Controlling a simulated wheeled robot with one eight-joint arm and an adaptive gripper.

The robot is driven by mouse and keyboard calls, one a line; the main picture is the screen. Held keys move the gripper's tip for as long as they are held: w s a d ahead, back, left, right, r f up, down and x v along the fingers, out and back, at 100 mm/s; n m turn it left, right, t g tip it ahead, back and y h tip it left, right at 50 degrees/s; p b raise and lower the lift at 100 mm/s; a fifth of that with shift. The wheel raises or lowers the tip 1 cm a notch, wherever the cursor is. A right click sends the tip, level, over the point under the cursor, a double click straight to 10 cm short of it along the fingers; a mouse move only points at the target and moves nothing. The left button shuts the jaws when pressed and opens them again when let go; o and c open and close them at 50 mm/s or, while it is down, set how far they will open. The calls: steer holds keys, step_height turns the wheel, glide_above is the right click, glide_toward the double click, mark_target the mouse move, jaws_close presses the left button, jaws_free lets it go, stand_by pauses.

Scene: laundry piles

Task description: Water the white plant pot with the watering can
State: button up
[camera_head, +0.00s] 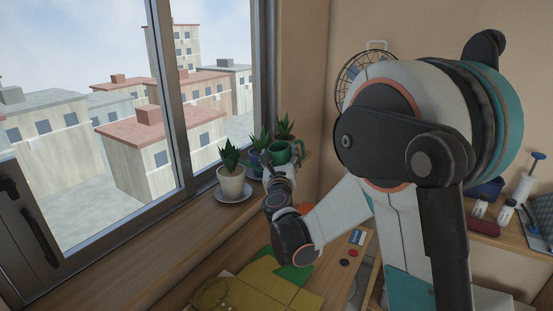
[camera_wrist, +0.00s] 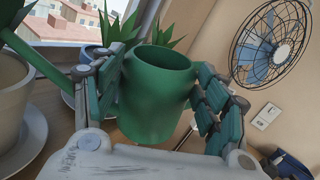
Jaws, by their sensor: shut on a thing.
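The white plant pot (camera_head: 231,184) stands on a white saucer on the windowsill, with a spiky green plant in it. In the wrist view, the white pot (camera_wrist: 12,98) is at the left edge, partly cut off. The green watering can (camera_head: 280,154) is right of it in the head view; in the wrist view the can (camera_wrist: 155,100) is roughly upright, its open top showing. My gripper (camera_wrist: 160,88) has its fingers on both sides of the can and is shut on it. A long green strip left of the can may be its spout or a leaf.
A blue pot (camera_head: 255,161) and a terracotta pot (camera_head: 284,137) with plants stand close behind the can. A fan (camera_wrist: 270,43) is on the wall side. Yellow and green cloths (camera_head: 262,284) lie below the sill. The near sill is clear.

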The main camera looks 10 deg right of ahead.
steer(key=shift+n+b, duration=0.3)
steer(key=shift+n, duration=0.1)
steer(key=shift+r, duration=0.2)
stand_by(0.4)
steer(key=shift+r+n+t, duration=0.3)
steer(key=shift+r+n, duration=0.1)
steer(key=shift+r, duration=0.1)
stand_by(0.3)
steer(key=shift+r+n, duration=0.45)
steer(key=shift+n, duration=0.05)
steer(key=shift+r, duration=0.1)
steer(key=shift+r+y, duration=0.15)
steer(key=shift+y, duration=0.15)
steer(key=shift+r+n+t, duration=0.25)
steer(key=shift+n+t, duration=0.05)
steer(key=shift+n, duration=0.1)
steer(key=shift+a, duration=0.1)
stand_by(1.0)
